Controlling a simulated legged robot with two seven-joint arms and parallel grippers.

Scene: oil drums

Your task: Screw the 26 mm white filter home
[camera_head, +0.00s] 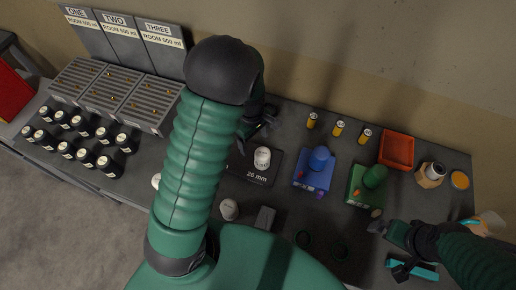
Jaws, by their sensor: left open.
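A white filter (262,157) stands on a dark plate marked 26 mm (257,177) in the middle of the table. My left gripper (264,122) is open just above and behind that filter, apart from it; my own arm hides part of the gripper. A second white filter (228,209) stands on the table in front of the plate. Another white thing (156,181) shows only in part beside my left arm. My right gripper (385,231) is at the lower right, small and dark, and its jaws are unclear.
Several dark bottles (85,140) and grey slotted racks (110,95) stand at left. A blue tray (303,183), a green tray (354,194) and an orange tray (397,139) stand right of the plate. A grey block (265,218) lies in front. A jar (431,174) is at the right.

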